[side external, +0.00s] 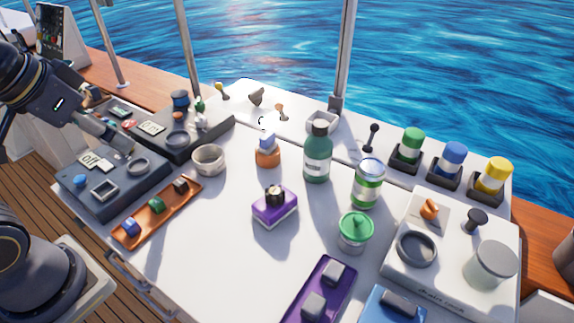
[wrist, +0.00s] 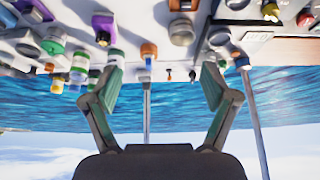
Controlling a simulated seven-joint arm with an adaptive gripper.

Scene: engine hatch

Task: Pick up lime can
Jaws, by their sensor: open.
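The lime can (side external: 367,184) is a white and lime-green can with a grey top. It stands upright on the white table, right of the dark green bottle (side external: 317,155) and behind a jar with a green lid (side external: 355,230). In the wrist view, which is upside down, the lime can (wrist: 80,66) appears at the upper left, outside my fingers. My gripper (wrist: 163,82) is open, with nothing between its fingers. In the side external view my arm is at the far left, well away from the can; its fingertips are hard to make out there.
Green, blue and yellow cylinders in black holders (side external: 452,163) stand at the back right. A white panel (side external: 455,275) is at the right. A purple block (side external: 275,207), a bowl (side external: 208,160) and an orange tray (side external: 157,213) lie left of the can. Metal posts (side external: 344,60) rise behind the table.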

